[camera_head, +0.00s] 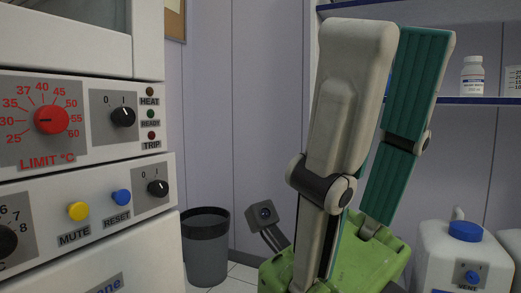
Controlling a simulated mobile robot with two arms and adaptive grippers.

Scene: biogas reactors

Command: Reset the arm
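My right gripper (393,30) stands large in the middle right, close to the camera, with its fingers pointing up. The near finger shows its pale back. The far finger shows its ridged teal inner pad, so the two are apart and the gripper is open, with nothing seen between them. Its green body is below, with a small dark camera on a stalk at its left. It touches nothing that I can see. The rest of the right arm is out of view or hidden. My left gripper is not in view.
A control panel with a red limit dial (51,120), yellow mute button (78,211) and blue reset button (121,197) fills the left. A dark bin (206,250) stands on the floor. Behind the gripper are a shelf (475,101) with a bottle (472,78), and a white canister (445,262).

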